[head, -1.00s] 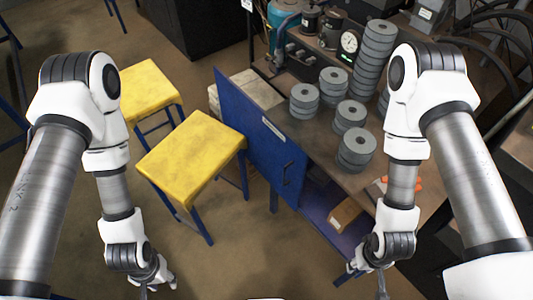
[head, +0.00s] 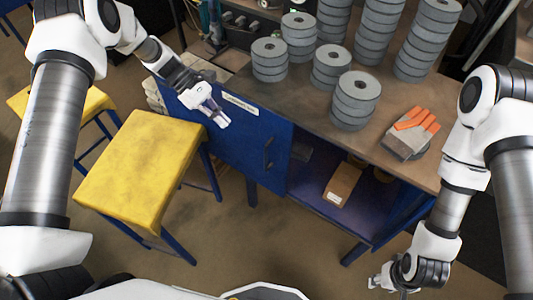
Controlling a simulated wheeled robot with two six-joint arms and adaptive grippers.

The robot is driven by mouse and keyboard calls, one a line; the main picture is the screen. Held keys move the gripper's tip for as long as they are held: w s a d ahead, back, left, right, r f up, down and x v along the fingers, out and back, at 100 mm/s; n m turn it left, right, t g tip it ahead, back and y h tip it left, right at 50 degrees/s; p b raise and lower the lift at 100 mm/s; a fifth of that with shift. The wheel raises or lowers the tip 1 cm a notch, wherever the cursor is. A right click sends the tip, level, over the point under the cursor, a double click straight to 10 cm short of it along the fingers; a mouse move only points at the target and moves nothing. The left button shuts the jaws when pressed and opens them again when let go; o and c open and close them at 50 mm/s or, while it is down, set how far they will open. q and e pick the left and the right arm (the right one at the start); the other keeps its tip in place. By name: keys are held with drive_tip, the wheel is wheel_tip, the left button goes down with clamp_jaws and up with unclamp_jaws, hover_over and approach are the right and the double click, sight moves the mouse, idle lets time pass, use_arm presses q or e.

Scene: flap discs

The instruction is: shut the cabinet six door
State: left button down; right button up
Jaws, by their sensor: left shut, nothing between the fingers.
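The blue cabinet door (head: 222,150) covers the left part of the bench front and sticks out left past the benchtop. It has a dark handle (head: 268,152) near its right edge and a pale label (head: 241,104) at its top. To its right the cabinet interior (head: 310,197) is open to view. My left gripper (head: 218,117) is shut and empty, over the upper left part of the door; I cannot tell if it touches. My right gripper (head: 378,283) hangs low at the bottom right, clear of the cabinet; its fingers are too small to judge.
Several stacks of grey discs (head: 357,98) stand on the benchtop (head: 285,105), with orange-grey gloves (head: 411,133) at the right. A brown box (head: 342,184) lies inside the cabinet. A yellow stool (head: 140,170) stands close left of the door, another stool (head: 92,105) behind it.

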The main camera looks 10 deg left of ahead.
use_arm(q)
drive_tip(key=w+d+x, duration=0.1)
drive_tip(key=x, duration=1.2)
drive_tip(key=shift+w+r+t, duration=0.2)
drive_tip(key=shift+t, duration=0.1)
use_arm(e)
drive_tip(key=shift+f, duration=0.7)
